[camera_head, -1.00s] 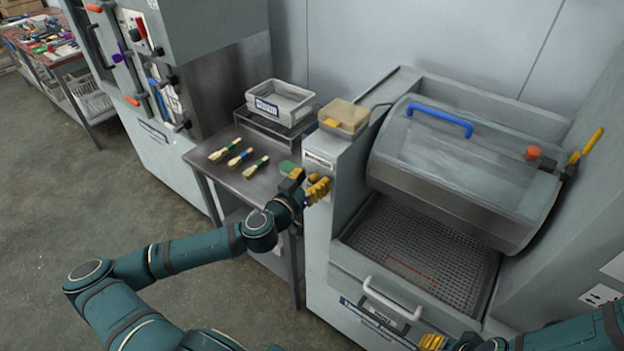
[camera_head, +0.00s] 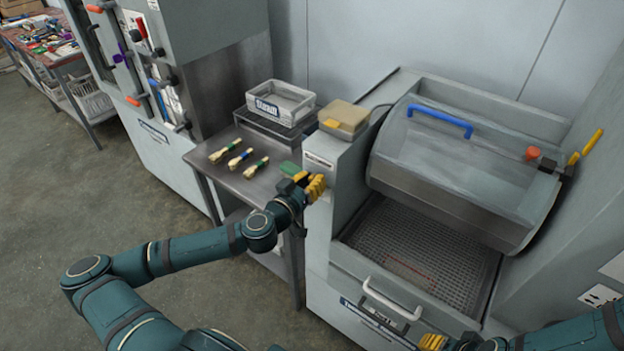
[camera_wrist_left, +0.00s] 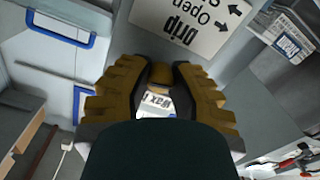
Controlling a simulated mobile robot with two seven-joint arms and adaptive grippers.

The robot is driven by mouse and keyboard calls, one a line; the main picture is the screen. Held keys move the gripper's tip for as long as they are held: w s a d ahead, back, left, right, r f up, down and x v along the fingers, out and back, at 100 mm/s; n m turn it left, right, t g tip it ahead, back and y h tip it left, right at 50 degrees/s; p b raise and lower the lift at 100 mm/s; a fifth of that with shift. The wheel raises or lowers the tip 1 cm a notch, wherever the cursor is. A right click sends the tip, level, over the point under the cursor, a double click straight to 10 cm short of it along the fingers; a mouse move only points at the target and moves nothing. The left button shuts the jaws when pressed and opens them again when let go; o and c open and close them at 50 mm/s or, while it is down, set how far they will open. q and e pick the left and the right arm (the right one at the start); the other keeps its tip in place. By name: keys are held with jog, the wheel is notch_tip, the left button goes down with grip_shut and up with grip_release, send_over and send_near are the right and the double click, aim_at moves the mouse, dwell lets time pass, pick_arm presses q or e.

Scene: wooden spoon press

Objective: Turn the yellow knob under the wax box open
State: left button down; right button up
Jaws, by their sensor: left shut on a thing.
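A tan box (camera_head: 345,115), likely the wax box, sits on the top left corner of the grey machine. My left gripper (camera_head: 316,187) is at the machine's left front face below it. In the left wrist view a yellow-brown knob (camera_wrist_left: 160,74) sits between the tips of my left gripper (camera_wrist_left: 160,88), which is shut on it. A white plate (camera_wrist_left: 190,27) with "Drip", "Open" and arrows is beside the knob. In the head view the knob is hidden by the fingers. My right gripper (camera_head: 432,342) is at the bottom edge, mostly cut off.
The machine has a domed lid (camera_head: 465,170) with a blue handle (camera_head: 440,120), and a white handle (camera_head: 392,300) on its front. A steel table (camera_head: 222,178) to the left holds several brushes and a grey bin (camera_head: 280,100) labelled "Steam". Floor is clear at left.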

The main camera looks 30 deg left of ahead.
pick_arm(q)
jog(key=n, duration=0.4)
jog(key=shift+r+p, duration=0.1)
jog(key=shift+p, duration=0.2)
jog(key=n, duration=0.4)
jog(key=n+p, duration=0.1)
jog(key=n, duration=0.3)
jog(key=shift+a+n, duration=0.1)
jog(key=shift+n, duration=1.9)
jog(key=c, duration=0.8)
grip_release()
